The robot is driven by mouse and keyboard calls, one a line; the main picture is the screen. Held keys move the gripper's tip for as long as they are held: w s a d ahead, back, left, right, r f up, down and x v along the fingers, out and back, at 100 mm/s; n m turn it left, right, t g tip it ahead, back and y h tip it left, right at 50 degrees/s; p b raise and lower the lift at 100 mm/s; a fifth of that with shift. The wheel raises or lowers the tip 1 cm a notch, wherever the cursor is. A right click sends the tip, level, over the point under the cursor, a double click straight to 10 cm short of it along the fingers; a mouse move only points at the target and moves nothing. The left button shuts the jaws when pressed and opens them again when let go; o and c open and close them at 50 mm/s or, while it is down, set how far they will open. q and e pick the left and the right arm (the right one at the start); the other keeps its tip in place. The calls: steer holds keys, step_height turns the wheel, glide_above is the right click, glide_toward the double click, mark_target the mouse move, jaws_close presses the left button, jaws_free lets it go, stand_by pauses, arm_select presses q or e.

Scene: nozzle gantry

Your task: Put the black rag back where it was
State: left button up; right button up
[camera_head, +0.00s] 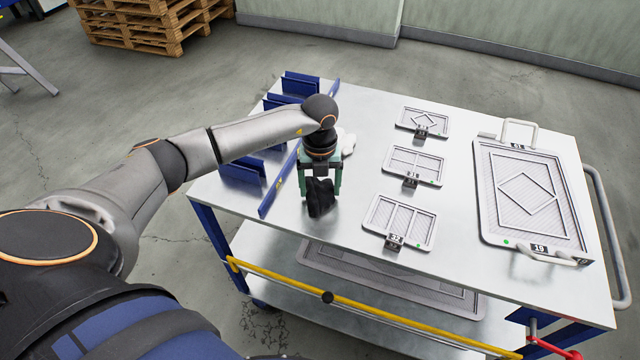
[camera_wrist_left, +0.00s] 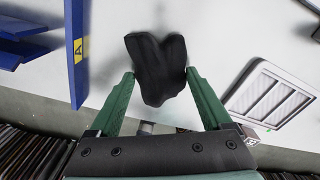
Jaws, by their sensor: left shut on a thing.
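The black rag (camera_head: 320,198) hangs between the green fingers of my left gripper (camera_head: 321,184), over the left part of the metal cart top (camera_head: 365,150). In the left wrist view the crumpled rag (camera_wrist_left: 156,68) sits between the tips of my left gripper (camera_wrist_left: 158,75), which is shut on it. Whether the rag touches the cart top is hard to tell. A white cloth-like thing (camera_head: 347,142) lies just behind the gripper, partly hidden by it. My right gripper is not in view.
A blue divider rack (camera_head: 280,183) stands left of the gripper, close to it. Three small framed plates (camera_head: 400,222) and a large handled plate (camera_head: 488,205) lie to the right. A yellow bar (camera_head: 370,309) runs along the cart's front. Bare cart top lies between rack and plates.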

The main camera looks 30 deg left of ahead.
mark_target(320, 190)
arm_select(q)
steer(key=shift+f, duration=0.1)
steer(key=o, duration=1.1)
step_height(320, 190, up, 12)
steer(key=shift+r+b, duration=0.15)
steer(key=shift+b, duration=0.2)
